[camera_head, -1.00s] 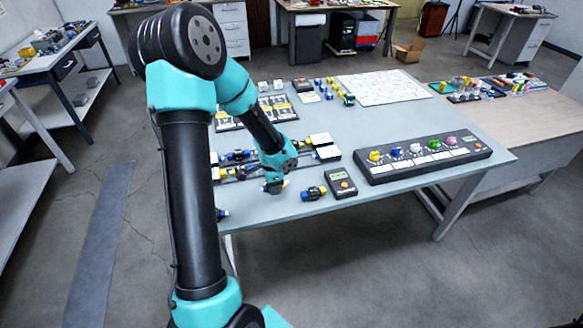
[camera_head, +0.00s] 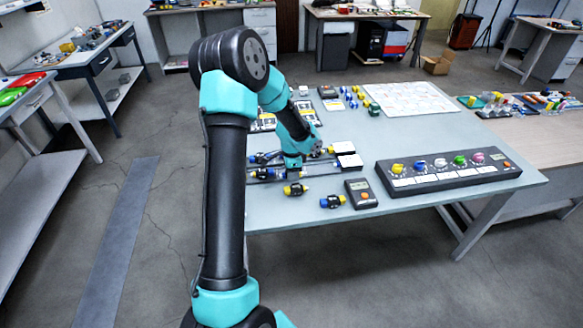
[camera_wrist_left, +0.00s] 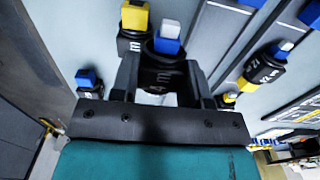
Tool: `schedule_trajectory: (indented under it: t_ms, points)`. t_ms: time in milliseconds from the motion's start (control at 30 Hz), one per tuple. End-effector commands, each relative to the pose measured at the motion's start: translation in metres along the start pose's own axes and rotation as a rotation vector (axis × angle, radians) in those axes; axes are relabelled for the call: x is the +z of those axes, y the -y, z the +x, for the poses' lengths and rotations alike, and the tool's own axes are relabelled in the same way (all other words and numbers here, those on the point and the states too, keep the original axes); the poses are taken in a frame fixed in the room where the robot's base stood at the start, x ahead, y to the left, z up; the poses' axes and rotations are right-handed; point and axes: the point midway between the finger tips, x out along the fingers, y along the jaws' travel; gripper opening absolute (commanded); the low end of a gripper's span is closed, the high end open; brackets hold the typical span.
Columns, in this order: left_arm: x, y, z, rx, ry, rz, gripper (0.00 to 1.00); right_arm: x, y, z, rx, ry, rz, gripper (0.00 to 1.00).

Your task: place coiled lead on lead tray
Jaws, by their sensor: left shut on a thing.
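My left gripper (camera_head: 293,170) is shut on a coiled lead (camera_wrist_left: 165,75), a black coil with a blue and white tip in the left wrist view. In the head view the gripper hides most of it. The gripper is at the dark-railed lead tray (camera_head: 349,161); I cannot tell whether the held lead touches it. A lead with a blue end (camera_head: 262,158) lies at the tray's left part. A yellow-ended lead (camera_head: 296,189) and a blue-ended lead (camera_head: 332,201) lie in front on the table. My right gripper is not in view.
A handheld meter (camera_head: 361,194) lies right of the loose leads. A long dark panel (camera_head: 447,173) with coloured knobs stands farther right. A white sheet (camera_head: 410,97) and small coloured parts lie at the back. My left arm hides the table's left part.

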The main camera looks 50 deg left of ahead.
Motion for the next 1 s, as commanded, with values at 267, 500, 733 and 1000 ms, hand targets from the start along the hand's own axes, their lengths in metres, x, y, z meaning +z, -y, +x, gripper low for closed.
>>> schedule_trajectory:
  t_ms: [267,500,733,1000]
  points:
    - [-0.008,0.052,0.005,-0.001,0.0,-0.001,0.17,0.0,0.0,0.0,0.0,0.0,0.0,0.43]
    - [-0.01,0.069,0.007,0.001,0.001,0.0,0.17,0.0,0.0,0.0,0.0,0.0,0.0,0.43]
    - [-0.01,0.069,0.007,0.0,0.0,0.001,0.17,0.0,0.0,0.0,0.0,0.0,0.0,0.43]
    - [-0.01,0.068,0.031,0.003,0.001,0.001,0.17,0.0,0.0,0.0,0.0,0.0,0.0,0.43]
